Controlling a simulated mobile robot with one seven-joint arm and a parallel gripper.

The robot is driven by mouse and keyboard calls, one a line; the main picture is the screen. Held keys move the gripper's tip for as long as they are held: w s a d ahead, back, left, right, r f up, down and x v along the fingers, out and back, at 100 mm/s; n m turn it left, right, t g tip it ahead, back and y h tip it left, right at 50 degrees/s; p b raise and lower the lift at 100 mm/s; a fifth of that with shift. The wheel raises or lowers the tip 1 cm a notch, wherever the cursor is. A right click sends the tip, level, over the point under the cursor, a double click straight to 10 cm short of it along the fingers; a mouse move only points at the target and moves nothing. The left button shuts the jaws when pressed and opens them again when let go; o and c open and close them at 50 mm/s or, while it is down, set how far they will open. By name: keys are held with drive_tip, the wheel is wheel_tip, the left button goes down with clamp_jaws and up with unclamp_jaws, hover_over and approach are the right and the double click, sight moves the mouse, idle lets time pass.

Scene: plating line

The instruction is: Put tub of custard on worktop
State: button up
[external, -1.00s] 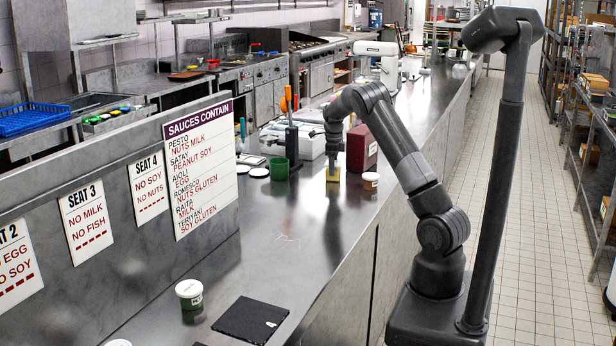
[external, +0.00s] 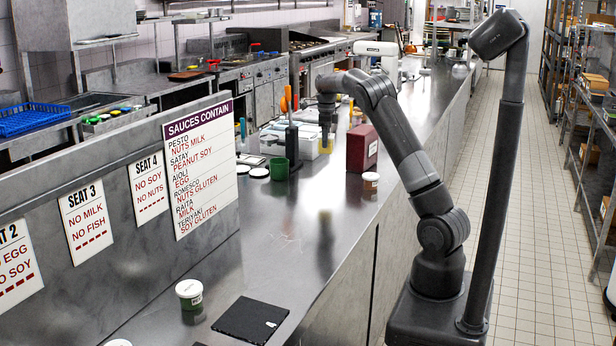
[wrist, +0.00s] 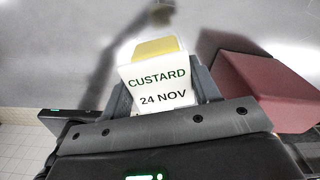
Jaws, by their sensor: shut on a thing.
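The tub of custard (wrist: 157,75) is yellow with a white label reading "CUSTARD 24 NOV" in the wrist view. My gripper (wrist: 160,100) is shut on it, with a dark finger on each side. In the external view my gripper (external: 326,112) points down and holds the yellow tub (external: 326,143) above the steel worktop (external: 300,225). A reflection of the tub shows in the worktop below it.
A dark red box (external: 361,148) stands just right of the held tub, with a small white-lidded tub (external: 370,182) in front. A green container (external: 279,168) and white trays (external: 312,138) stand left and behind. The worktop nearer the camera is mostly clear, with a black mat (external: 250,320).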

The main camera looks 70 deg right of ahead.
drive_tip(key=w+a+r+n, duration=0.2)
drive_tip(key=w+a+r, duration=0.2)
drive_tip(key=a+r, duration=0.55)
drive_tip(key=w+a+r+n, duration=0.3)
drive_tip(key=w+a+r, duration=0.1)
drive_tip(key=a, duration=1)
drive_tip(key=s+a+r+n, duration=0.2)
drive_tip(key=a+r, duration=0.2)
drive_tip(key=a, duration=0.6)
drive_tip(key=s+a+r+n, duration=0.1)
drive_tip(key=a+r, duration=0.4)
drive_tip(key=a, duration=0.6)
drive_tip(key=s+a+r+n, duration=0.2)
drive_tip(key=a+r, duration=0.2)
drive_tip(key=a, duration=0.6)
drive_tip(key=s+a+f+n, duration=0.15)
drive_tip(key=a+f, duration=0.25)
drive_tip(key=a, duration=0.9)
drive_tip(key=s+a+f+n, duration=0.15)
drive_tip(key=a+f, duration=0.25)
drive_tip(key=a, duration=1)
drive_tip(key=a+f+n, duration=0.1)
drive_tip(key=a+f, duration=0.5)
drive_tip(key=f, duration=0.3)
drive_tip(key=a+f+n, duration=0.1)
drive_tip(key=a+f, duration=0.6)
drive_tip(key=f, duration=0.3)
drive_tip(key=shift+a+f, duration=0.15)
drive_tip(key=shift+f, duration=5.3)
drive_tip(key=shift+f, duration=0.1)
